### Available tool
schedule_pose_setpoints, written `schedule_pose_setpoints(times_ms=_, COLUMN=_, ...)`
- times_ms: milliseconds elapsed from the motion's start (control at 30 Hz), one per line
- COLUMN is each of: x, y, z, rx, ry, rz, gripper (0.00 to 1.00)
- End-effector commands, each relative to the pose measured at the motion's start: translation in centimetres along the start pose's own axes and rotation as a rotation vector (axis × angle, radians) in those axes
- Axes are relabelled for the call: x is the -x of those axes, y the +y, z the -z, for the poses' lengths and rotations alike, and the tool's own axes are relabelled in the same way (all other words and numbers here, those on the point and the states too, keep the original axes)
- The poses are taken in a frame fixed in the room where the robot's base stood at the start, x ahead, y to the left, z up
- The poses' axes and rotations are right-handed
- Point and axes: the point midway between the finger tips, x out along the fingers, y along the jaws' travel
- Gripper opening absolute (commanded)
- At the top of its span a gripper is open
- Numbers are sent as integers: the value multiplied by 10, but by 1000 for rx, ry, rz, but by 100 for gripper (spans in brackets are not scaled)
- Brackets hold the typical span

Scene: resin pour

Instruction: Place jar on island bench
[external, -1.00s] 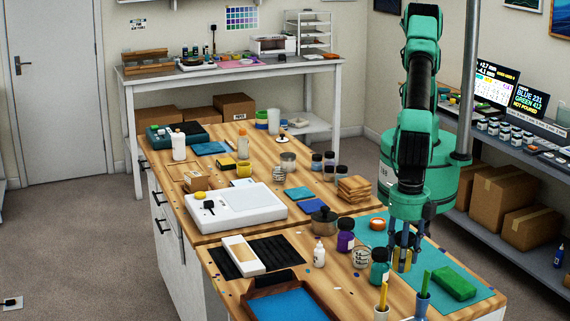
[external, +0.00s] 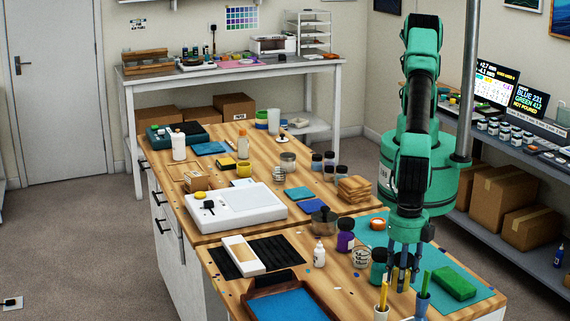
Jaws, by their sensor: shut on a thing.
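My gripper (external: 402,280) points down over the front right part of the island bench (external: 320,275), above or at the teal mat (external: 485,296). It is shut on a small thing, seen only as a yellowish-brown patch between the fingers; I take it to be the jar. The fingers hide most of it, and I cannot tell whether it touches the bench. A teal jar (external: 378,270) with a dark lid stands just left of the fingers. A purple jar (external: 345,243) stands further left and back.
A blue tray (external: 290,303) and a white bottle (external: 319,254) are further left.

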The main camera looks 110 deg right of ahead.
Motion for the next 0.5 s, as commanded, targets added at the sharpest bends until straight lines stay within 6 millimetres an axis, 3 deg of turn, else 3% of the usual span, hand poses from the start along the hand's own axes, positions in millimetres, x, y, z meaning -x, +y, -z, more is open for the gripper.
schedule_pose_setpoints(times_ms=367, x=-3, y=0, z=0, rx=0, ry=0, rz=0, gripper=14)
schedule_pose_setpoints(times_ms=500, x=-14, y=0, z=-1, rx=0, ry=-2, rz=1, gripper=14)
